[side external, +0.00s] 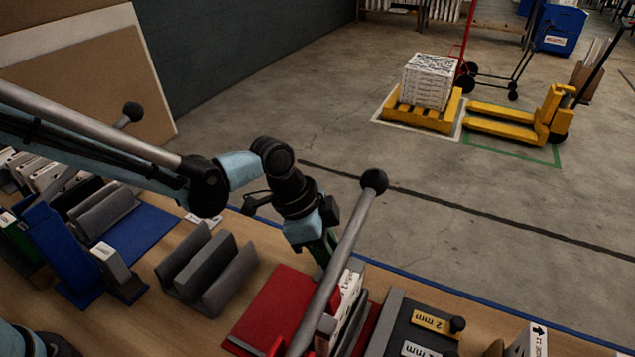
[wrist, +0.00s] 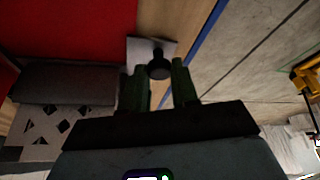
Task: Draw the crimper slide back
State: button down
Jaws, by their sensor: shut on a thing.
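My gripper (wrist: 158,84) has its two dark green fingers on either side of a round black knob (wrist: 158,69), which I take to be the crimper slide's. The fingers are shut on it. The knob stands at a pale plate (wrist: 140,50) beside the red mat (wrist: 75,25). In the side view my gripper (side external: 325,253) points down at the far edge of the red mat (side external: 273,308). There the knob and slide are hidden behind my gripper and a long grey lever (side external: 345,246) with a black ball end. How far the slide sits along its travel cannot be told.
White patterned filters (side external: 347,297) stand upright on the mat's right. A grey cradle (side external: 208,275) and blue holder (side external: 55,250) are to the left. Open floor lies beyond the bench edge.

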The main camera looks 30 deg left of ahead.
jog(key=a, duration=1)
jog(key=shift+a, duration=0.3)
jog(key=c, duration=0.9)
grip_release()
jog(key=shift+r, duration=0.15)
jog(key=v, duration=1.1)
jog(key=shift+a+r, duration=0.2)
jog(key=shift+r, duration=0.15)
